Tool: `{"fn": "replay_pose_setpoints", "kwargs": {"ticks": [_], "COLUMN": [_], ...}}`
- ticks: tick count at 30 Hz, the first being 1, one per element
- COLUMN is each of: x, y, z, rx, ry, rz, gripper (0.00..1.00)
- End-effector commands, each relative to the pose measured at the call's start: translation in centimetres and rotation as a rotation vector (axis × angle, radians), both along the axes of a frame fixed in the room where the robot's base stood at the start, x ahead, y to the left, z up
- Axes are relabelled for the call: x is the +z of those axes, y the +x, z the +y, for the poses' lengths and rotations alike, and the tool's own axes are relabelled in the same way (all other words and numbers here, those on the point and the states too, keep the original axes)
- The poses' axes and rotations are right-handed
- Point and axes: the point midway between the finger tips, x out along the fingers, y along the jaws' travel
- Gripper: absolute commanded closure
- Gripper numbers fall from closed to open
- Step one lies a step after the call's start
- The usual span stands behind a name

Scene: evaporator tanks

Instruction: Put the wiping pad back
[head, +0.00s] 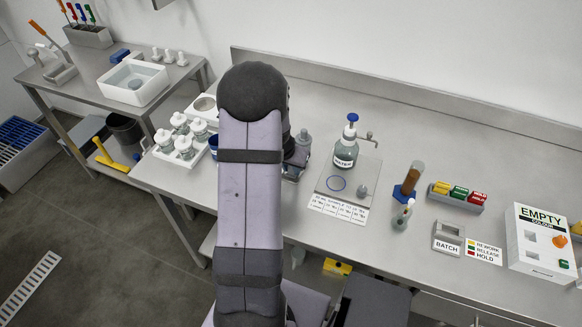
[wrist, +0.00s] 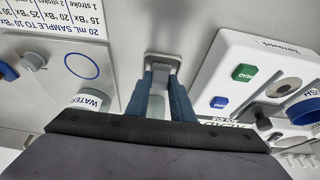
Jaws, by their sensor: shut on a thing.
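In the wrist view my gripper (wrist: 166,88) points at the bench with its two dark blue fingers close together. They are shut on a small grey piece with a pale rim (wrist: 163,59), which I take to be the wiping pad. Its underside is hidden, so I cannot tell whether it touches the bench. In the head view my own arm covers most of the gripper. Grey parts (head: 302,143) show just right of the arm, and I cannot tell whether they belong to the pad.
A white instrument (wrist: 255,85) with green and blue buttons stands close on the right in the wrist view. The plate (head: 328,186) with the WATER bottle (head: 346,152) is on the other side. White-capped jars (head: 184,147) stand left of my arm. The bench behind is clear.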

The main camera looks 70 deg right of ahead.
Motion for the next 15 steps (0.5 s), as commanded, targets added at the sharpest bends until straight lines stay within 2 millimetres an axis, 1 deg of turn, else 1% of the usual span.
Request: {"fn": "replay_pose_setpoints", "kwargs": {"ticks": [7,8,9,10,15], "x": [-0.38,-0.35,-0.26,-0.25,-0.24], "y": [0.00,0.00,0.00,-0.01,-0.01], "z": [-0.02,-0.02,-0.01,-0.01,0.00], "rx": [0.000,0.000,0.000,0.000,0.000], "ry": [0.000,0.000,0.000,0.000,0.000], "rz": [0.000,0.000,0.000,0.000,0.000], "gripper": [1.00,0.77,0.67,0.60,0.60]}}
